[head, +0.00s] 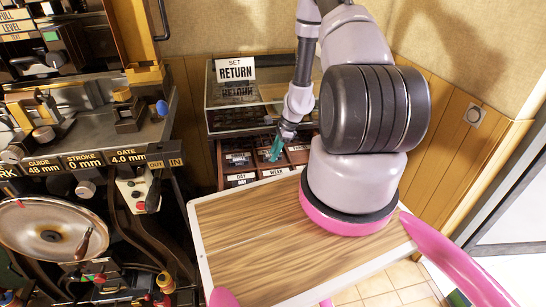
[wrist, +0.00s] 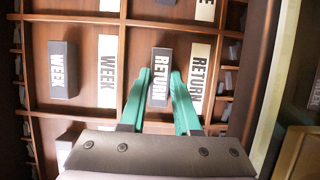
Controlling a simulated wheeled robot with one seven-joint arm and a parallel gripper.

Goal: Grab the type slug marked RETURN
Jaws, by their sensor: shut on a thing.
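The type slug marked RETURN (wrist: 159,77) is a dark grey block with white lettering, between the teal fingers of my gripper (wrist: 160,88) in the wrist view. The fingers are shut on its two sides. It is over its compartment in the wooden type case, beside the white RETURN label (wrist: 199,70). I cannot tell whether it is lifted off the case floor. In the head view my gripper (head: 275,150) reaches down into the type case (head: 240,177), and the slug is too small to make out there.
A dark WEEK slug (wrist: 63,70) lies in the compartment to the left, by its WEEK label (wrist: 107,70). Thin wooden dividers separate the compartments. The press (head: 110,160) with levers and knobs stands at left.

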